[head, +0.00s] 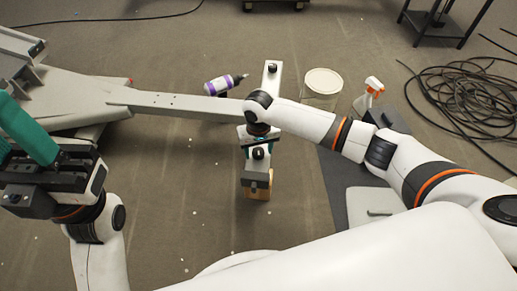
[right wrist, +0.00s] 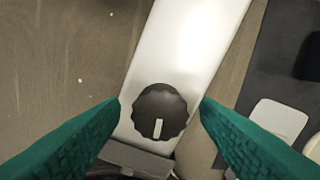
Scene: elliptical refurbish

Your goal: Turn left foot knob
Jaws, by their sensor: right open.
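A black scalloped knob (right wrist: 160,112) with a white pointer mark sits on a white bar (right wrist: 190,45) in the right wrist view. The pointer mark is close to vertical there. My right gripper (right wrist: 160,103) is open, with one teal finger on each side of the knob and visible gaps to it. In the head view a black knob (head: 258,153) shows below my right gripper (head: 259,142), and a second black knob (head: 272,68) is at the bar's far end. My left gripper (head: 27,130) is at the left edge, partly cut off, away from the knobs.
A long grey beam (head: 170,102) runs from the grey structure (head: 75,95) to the bar. A purple and white bottle (head: 218,85), a white round tub (head: 322,82) and a spray bottle (head: 372,86) are behind. Black cable (head: 465,95) lies coiled at right.

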